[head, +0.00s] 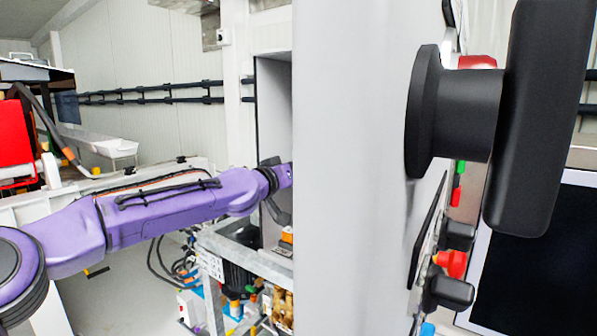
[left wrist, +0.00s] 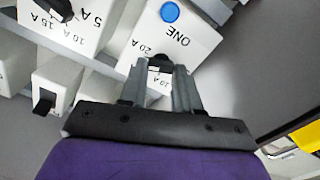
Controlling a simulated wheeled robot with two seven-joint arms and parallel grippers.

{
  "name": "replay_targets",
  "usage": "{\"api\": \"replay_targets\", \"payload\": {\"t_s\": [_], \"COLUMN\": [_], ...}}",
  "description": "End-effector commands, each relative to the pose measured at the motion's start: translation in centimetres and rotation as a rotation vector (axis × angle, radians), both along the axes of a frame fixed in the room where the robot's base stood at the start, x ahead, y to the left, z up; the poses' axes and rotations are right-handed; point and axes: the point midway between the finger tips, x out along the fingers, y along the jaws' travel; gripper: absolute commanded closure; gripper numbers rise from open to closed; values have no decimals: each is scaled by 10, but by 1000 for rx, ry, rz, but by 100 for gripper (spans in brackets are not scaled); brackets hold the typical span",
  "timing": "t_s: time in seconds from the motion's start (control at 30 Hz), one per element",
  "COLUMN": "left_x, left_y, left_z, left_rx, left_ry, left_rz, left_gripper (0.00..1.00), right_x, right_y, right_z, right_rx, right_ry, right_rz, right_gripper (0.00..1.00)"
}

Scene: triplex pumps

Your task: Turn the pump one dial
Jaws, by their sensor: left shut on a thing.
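In the left wrist view, a white box (left wrist: 190,48) carries the label ONE, a blue round button and the mark 20 A. Its small black dial (left wrist: 160,60) sits between the tips of my left gripper (left wrist: 161,74). The grey fingers are closed on this dial and partly cover it and the markings around it. In the head view, my purple left arm reaches behind the grey cabinet edge, which hides the gripper and the dial. My right gripper is in neither view.
Other white boxes with black dials stand to the left in the left wrist view, one (left wrist: 90,25) marked 10 A and 5 A. In the head view, a grey cabinet panel (head: 350,170) with a large black handle (head: 535,120) fills the near right.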

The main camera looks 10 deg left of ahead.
Motion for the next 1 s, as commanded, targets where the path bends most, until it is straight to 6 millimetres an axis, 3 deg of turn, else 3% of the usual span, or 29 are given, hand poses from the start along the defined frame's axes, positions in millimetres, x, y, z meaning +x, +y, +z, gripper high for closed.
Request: {"api": "replay_targets", "payload": {"t_s": [0.6,1.0], "left_x": [0,1], "left_y": [2,2], "left_z": [-3,-5], "left_rx": [-479,-659], "left_ry": [200,277], "left_rz": [-1,0], "left_gripper": [99,99], "right_x": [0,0], "right_y": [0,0], "right_z": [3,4], "right_rx": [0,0], "right_ry": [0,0], "right_rz": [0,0], "right_gripper": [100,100]}}
